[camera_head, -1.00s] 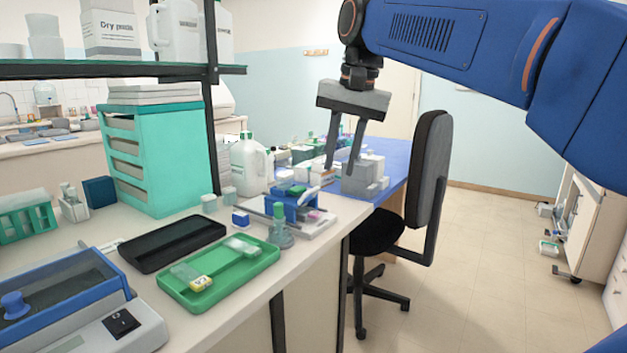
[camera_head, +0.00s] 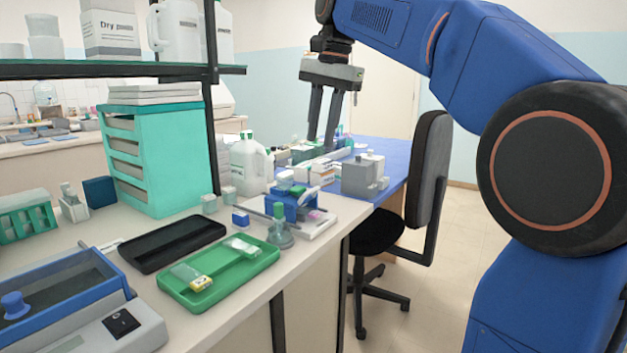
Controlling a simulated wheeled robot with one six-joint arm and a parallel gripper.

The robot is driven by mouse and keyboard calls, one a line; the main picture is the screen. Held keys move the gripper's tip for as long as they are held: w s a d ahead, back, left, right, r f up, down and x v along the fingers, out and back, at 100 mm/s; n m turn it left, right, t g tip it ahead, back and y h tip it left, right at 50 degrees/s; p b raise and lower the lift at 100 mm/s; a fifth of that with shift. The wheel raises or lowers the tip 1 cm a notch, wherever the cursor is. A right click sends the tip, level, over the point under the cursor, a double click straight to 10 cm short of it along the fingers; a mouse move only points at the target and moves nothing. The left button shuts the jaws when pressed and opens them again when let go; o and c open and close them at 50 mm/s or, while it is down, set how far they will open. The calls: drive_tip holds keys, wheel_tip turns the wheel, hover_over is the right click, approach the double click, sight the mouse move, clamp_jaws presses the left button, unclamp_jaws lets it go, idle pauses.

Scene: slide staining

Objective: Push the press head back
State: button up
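A small blue device (camera_head: 291,205) on a white base plate (camera_head: 318,229) stands near the front edge of the bench, with a thin grey rod reaching left from it. It may hold the press head, but its parts are too small to tell apart. My gripper (camera_head: 320,144) points down behind and above the device, over the far blue-topped table. Its two dark fingers are apart, with nothing visible between them. The fingers look clear of the device.
A green tray (camera_head: 215,288) with slides, a black tray (camera_head: 172,243) and a green-topped bottle (camera_head: 280,228) are near the device. A white jug (camera_head: 247,165) stands behind it. A grey block (camera_head: 363,176) is to the right, and a black chair (camera_head: 430,165) stands beyond the bench edge.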

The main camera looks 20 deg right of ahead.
hover_over(295, 199)
drive_tip(key=s+d, duration=0.3)
drive_tip(key=d, duration=0.1)
wheel_tip(295, 199, down, 12)
drive_tip(key=shift+w+r, duration=0.1)
drive_tip(key=shift+w, duration=0.05)
drive_tip(key=shift+c, duration=0.5)
clamp_jaws()
idle(0.4)
